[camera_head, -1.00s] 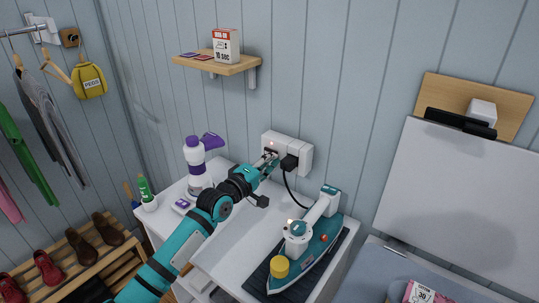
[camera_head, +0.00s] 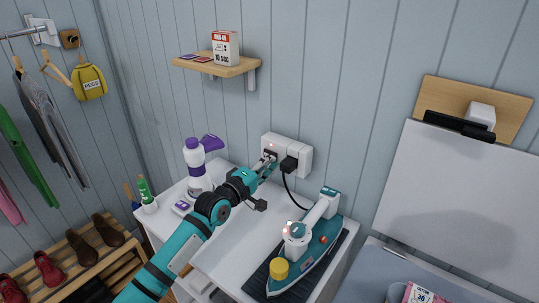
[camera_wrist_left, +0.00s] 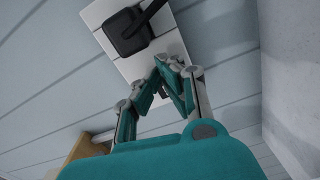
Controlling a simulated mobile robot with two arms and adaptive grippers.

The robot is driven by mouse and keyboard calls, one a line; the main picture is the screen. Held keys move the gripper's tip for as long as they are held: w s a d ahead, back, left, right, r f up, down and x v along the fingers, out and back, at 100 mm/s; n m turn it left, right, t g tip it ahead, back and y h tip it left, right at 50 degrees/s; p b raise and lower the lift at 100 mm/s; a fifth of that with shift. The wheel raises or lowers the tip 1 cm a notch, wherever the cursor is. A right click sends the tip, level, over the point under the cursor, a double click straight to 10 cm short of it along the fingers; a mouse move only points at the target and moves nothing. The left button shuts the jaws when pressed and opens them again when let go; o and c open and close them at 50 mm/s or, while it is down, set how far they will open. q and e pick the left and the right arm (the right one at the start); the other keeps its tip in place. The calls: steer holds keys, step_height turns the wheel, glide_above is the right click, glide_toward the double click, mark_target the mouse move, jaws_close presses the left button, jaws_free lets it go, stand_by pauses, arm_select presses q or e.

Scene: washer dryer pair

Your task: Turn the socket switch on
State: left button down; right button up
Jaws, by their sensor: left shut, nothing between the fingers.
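The white wall socket panel (camera_head: 306,157) is on the wall above the white cabinet. A black plug (camera_head: 289,163) sits in it, with its cord running down toward the iron. My left gripper (camera_head: 269,158) is shut and empty, its fingertips at the left part of the panel, beside the plug. The fingers hide part of the switch area, and I cannot tell the switch's position. In the left wrist view the panel (camera_wrist_left: 103,12) and plug (camera_wrist_left: 128,32) are ahead of the fingers. My right gripper is not in view.
A teal and white iron (camera_head: 318,240) with a yellow cap stands on a dark mat on the cabinet top (camera_head: 240,245). A white and purple spray bottle (camera_head: 195,165) stands to the left. A wooden shelf (camera_head: 225,67) is above, and a white board (camera_head: 450,200) is at right.

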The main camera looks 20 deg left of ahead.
arm_select(q)
steer(key=p+v, duration=0.2)
steer(key=v, duration=0.2)
stand_by(0.4)
